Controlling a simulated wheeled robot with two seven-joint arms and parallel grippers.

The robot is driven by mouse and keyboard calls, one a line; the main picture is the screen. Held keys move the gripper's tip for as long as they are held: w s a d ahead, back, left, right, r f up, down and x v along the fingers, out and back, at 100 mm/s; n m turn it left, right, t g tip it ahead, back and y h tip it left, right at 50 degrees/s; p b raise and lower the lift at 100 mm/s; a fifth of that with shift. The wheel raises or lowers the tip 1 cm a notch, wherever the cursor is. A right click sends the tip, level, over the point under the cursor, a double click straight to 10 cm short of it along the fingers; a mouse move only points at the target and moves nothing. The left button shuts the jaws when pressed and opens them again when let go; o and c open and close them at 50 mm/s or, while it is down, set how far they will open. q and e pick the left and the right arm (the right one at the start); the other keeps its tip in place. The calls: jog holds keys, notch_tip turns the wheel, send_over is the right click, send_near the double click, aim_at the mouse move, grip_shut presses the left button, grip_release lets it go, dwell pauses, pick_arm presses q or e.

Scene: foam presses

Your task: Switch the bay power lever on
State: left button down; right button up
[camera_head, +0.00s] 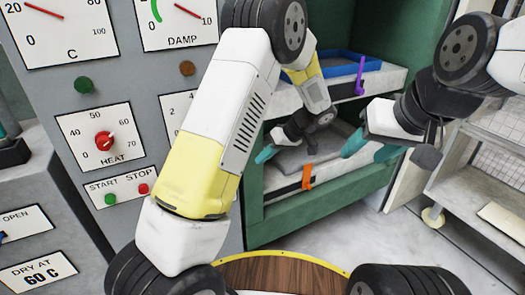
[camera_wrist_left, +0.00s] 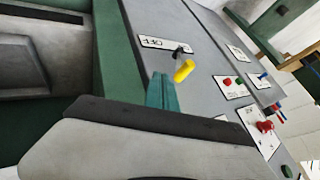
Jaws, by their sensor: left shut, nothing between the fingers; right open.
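A lever with a yellow handle (camera_wrist_left: 183,70) stands out from a grey panel (camera_wrist_left: 206,62) in the left wrist view, beside a white label (camera_wrist_left: 165,43) whose lettering is too small to read surely. In the head view I cannot make out this lever. My left gripper (camera_head: 264,154) is shut and empty in front of the green press. Its teal fingertip (camera_wrist_left: 162,88) shows just below and left of the yellow handle; I cannot tell whether they touch. My right gripper (camera_head: 371,149) is open and empty, to the right in front of the press.
The grey cabinet holds a red HEAT knob (camera_head: 104,141), a green START button (camera_head: 110,199) and a red STOP button (camera_head: 143,188). The green press (camera_head: 300,212) has a blue tray (camera_head: 372,64), a purple handle (camera_head: 360,76) and an orange handle (camera_head: 307,176). A shelf (camera_head: 470,195) stands right.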

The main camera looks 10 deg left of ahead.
pick_arm(q)
jog(key=s+a+f, duration=0.1)
jog(key=a+f, duration=0.4)
jog(key=a, duration=0.3)
jog(key=shift+s+a, duration=0.15)
jog(key=shift+s, duration=0.25)
jog(key=shift+a, duration=0.1)
